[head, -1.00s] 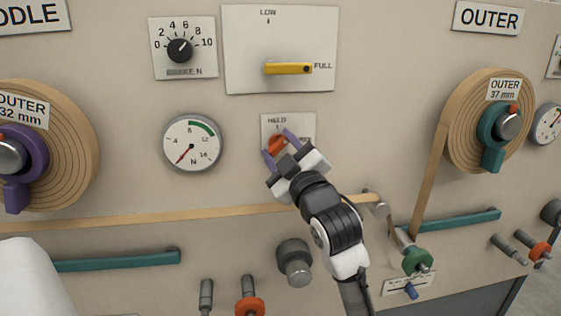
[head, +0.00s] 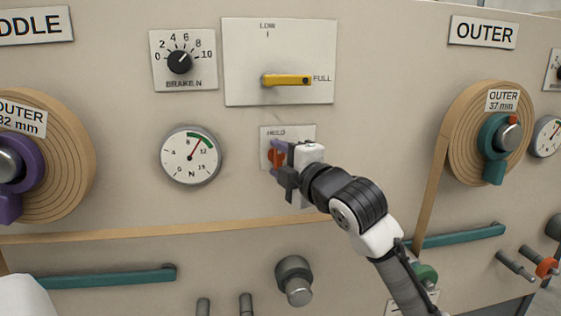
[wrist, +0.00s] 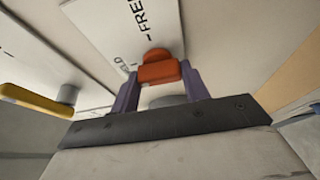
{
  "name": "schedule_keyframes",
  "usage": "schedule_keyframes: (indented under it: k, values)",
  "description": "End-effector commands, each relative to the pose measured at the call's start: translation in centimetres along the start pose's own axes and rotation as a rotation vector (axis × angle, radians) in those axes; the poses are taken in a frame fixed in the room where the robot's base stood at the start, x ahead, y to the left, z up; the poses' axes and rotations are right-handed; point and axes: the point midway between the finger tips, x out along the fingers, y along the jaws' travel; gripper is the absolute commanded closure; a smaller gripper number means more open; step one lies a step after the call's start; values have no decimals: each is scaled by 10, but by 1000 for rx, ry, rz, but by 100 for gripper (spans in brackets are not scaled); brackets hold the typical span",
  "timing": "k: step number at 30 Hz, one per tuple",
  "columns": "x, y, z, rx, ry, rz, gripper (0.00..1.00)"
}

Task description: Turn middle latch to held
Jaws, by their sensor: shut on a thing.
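The middle latch is a small orange-red knob (head: 274,157) on a pale plate (head: 307,133) marked HELD at its top. In the head view it looks roughly upright under that word, partly hidden by my gripper. My gripper (head: 277,158) reaches in from the right, its purple fingers closed on the latch. In the wrist view, the orange latch (wrist: 158,70) sits between the two purple fingers (wrist: 158,85). The words FREE and HELD show in part on the plate there.
A round gauge (head: 191,156) is left of the latch, its needle near the green band. A yellow lever (head: 287,80) points to FULL above. A tan tape (head: 160,232) runs below. A grey knob (head: 294,280) and teal bars stick out lower down.

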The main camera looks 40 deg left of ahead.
Motion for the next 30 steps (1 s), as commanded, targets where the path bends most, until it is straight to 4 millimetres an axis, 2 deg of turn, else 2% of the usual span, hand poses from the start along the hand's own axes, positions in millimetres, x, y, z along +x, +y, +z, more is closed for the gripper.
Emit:
schedule_keyframes:
  k: [20, 21, 25, 30]
  values:
    - [0, -1, -1, -53, 1, -24, 77]
    - [0, -1, -1, -53, 1, -24, 49]
    - [0, 0, -1, -52, 1, -23, 33]
    - [0, 0, 0, -52, 1, -22, 33]
